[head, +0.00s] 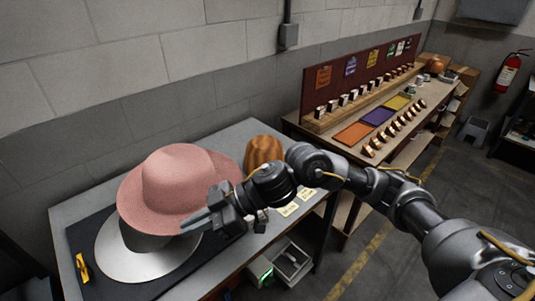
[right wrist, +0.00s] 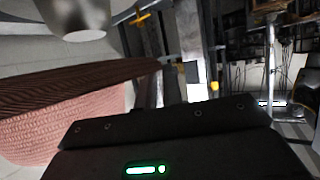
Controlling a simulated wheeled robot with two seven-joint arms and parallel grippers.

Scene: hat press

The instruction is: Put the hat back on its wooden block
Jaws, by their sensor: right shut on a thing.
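The pink hat (head: 178,178) is in the head view, crown up, raised above a pale round plate (head: 125,262) on the table. My right gripper (head: 204,222) is shut on the hat's brim at its near right side. In the right wrist view the hat (right wrist: 60,135) fills the lower left, with the brim running toward the middle; the fingertips do not show clearly there. The wooden block (head: 263,149) stands on the table behind and right of the hat, its lower part partly hidden by the hat and my arm. My left gripper is not in view.
The grey table (head: 65,215) carries a dark mat with a yellow-handled tool (head: 82,267) at its left. Small cards (head: 288,209) lie near the table's right edge. A bin (head: 290,262) stands below. A long bench with coloured trays (head: 378,117) is farther right.

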